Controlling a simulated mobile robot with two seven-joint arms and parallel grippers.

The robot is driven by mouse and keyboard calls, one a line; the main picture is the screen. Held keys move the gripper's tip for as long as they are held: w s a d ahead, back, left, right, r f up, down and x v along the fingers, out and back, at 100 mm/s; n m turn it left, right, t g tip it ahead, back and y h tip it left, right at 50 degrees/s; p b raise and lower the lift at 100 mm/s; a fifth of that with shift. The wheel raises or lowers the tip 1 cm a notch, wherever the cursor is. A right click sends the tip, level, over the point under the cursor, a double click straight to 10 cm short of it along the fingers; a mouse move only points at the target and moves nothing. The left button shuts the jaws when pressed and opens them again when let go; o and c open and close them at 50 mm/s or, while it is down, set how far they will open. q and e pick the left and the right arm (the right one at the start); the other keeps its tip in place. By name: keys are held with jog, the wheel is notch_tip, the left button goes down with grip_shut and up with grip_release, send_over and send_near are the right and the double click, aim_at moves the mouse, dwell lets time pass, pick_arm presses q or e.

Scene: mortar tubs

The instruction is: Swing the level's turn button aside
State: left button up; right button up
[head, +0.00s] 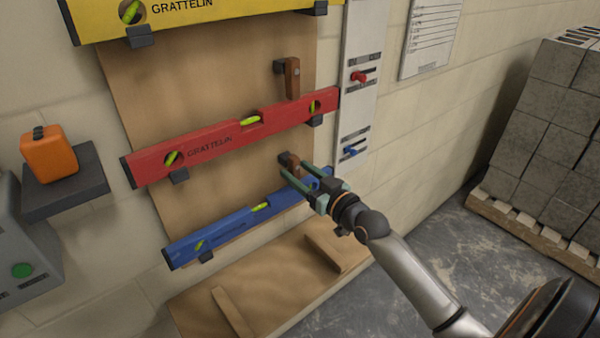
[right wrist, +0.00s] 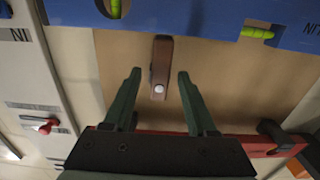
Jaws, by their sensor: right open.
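The blue level (head: 240,215) hangs lowest on the wooden board and crosses the top of the right wrist view (right wrist: 200,16). Its brown wooden turn button (head: 293,161) sits above it in the head view. In the right wrist view the turn button (right wrist: 160,68) points at the blue level, its end at the level's edge, with a pale screw at its other end. My right gripper (head: 297,178) is open, its fingers (right wrist: 158,75) on either side of the turn button with gaps to both. Part of the button is hidden by the fingers in the head view. My left gripper is not in view.
A red level (head: 225,138) with its own turn button (head: 292,78) hangs above, and a yellow level (head: 180,15) higher. A panel with red (head: 358,77) and blue knobs is close right. A wooden ledge (head: 270,275) lies below. Stacked blocks (head: 550,130) stand far right.

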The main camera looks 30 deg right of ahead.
jog(key=shift+c, duration=0.3)
grip_shut()
